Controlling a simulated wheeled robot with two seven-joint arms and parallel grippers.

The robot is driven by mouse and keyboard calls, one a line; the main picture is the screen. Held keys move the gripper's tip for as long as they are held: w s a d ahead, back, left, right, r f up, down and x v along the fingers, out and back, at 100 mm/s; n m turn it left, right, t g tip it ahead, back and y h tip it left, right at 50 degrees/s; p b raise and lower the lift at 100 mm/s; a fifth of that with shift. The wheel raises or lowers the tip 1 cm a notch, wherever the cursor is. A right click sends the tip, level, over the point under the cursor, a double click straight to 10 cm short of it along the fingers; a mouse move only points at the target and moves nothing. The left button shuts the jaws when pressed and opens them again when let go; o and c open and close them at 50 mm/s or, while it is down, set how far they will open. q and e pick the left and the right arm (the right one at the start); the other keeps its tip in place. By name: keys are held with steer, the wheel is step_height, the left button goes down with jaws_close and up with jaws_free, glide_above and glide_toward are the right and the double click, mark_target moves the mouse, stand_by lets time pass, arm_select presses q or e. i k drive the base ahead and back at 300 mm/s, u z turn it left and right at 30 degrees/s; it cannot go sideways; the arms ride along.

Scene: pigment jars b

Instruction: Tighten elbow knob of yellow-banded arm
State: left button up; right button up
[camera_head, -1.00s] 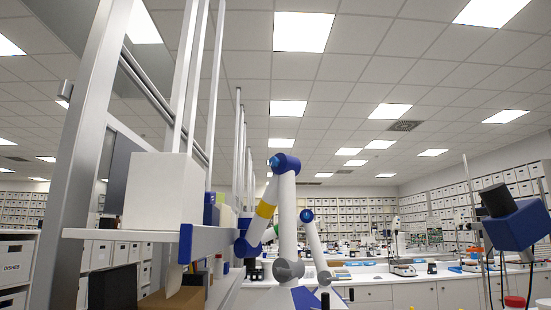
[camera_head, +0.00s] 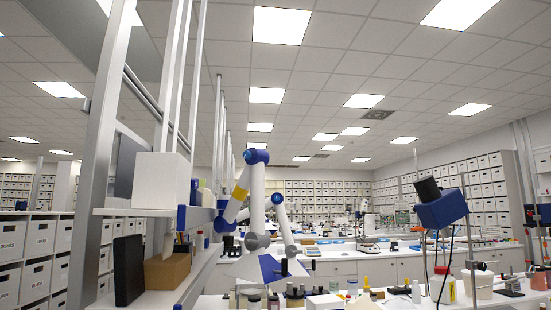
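The yellow-banded arm is a white and blue jointed arm in the middle of the head view. Its upright link (camera_head: 257,205) rises to a blue elbow joint (camera_head: 256,157) at the top. From there a second link slopes down left, with a yellow band (camera_head: 236,203) and a blue end (camera_head: 223,222). A knob on the elbow is too small to make out clearly. A second white arm with a blue joint (camera_head: 277,198) stands just behind on the right. Neither of my grippers is in view.
A shelf (camera_head: 120,211) on metal posts at the left carries a white box (camera_head: 160,180). Below are a cardboard box (camera_head: 167,270) and a black panel (camera_head: 128,270). A blue and black device (camera_head: 440,207) on a stand is at the right. Jars and bottles crowd the bench at the bottom.

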mark_target(247, 154)
steer(key=z, duration=0.65)
steer(key=i, duration=0.7)
steer(key=z, duration=0.3)
